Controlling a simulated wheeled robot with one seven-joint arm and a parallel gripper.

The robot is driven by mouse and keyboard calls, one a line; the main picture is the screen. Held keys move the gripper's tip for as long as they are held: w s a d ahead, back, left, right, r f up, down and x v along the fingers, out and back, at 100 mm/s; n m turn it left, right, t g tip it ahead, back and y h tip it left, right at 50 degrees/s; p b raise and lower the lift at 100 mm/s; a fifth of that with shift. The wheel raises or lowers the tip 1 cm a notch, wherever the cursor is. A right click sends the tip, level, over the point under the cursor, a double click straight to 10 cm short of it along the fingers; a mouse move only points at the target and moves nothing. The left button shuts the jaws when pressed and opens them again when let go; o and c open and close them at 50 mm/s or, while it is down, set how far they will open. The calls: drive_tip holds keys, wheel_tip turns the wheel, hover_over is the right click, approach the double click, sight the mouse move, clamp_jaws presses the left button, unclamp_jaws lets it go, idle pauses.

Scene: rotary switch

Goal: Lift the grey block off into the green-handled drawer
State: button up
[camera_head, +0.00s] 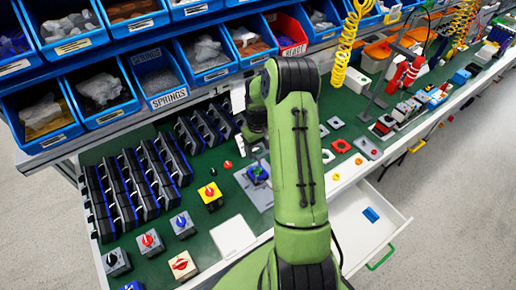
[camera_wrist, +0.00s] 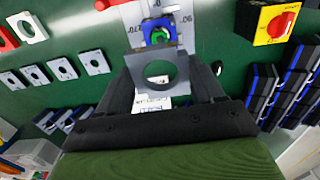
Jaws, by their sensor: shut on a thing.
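The grey block (camera_wrist: 180,72), a square plate with a round hole, sits between the black fingers of my gripper (camera_wrist: 163,82) in the wrist view. The gripper is shut on it. Beyond it in the wrist view is a blue part with a green centre (camera_wrist: 158,31) on a pale plate with angle marks. That blue part also shows in the head view (camera_head: 257,173), just left of my arm. I cannot make out the grey block clearly in the head view. The green-handled drawer (camera_head: 345,240) is open at lower right, with its handle (camera_head: 380,258) in front and a blue piece (camera_head: 371,215) inside.
Rotary switches with red and blue knobs (camera_head: 151,242) and rows of black modules (camera_head: 130,190) stand on the green table at left. Blue bins (camera_head: 100,90) line the back. A yellow coiled hose (camera_head: 345,50) hangs behind my arm. Small parts (camera_head: 367,148) lie at right.

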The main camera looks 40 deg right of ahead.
wheel_tip(320, 180, up, 6)
drive_tip(key=p, duration=0.3)
idle(0.6)
idle(0.3)
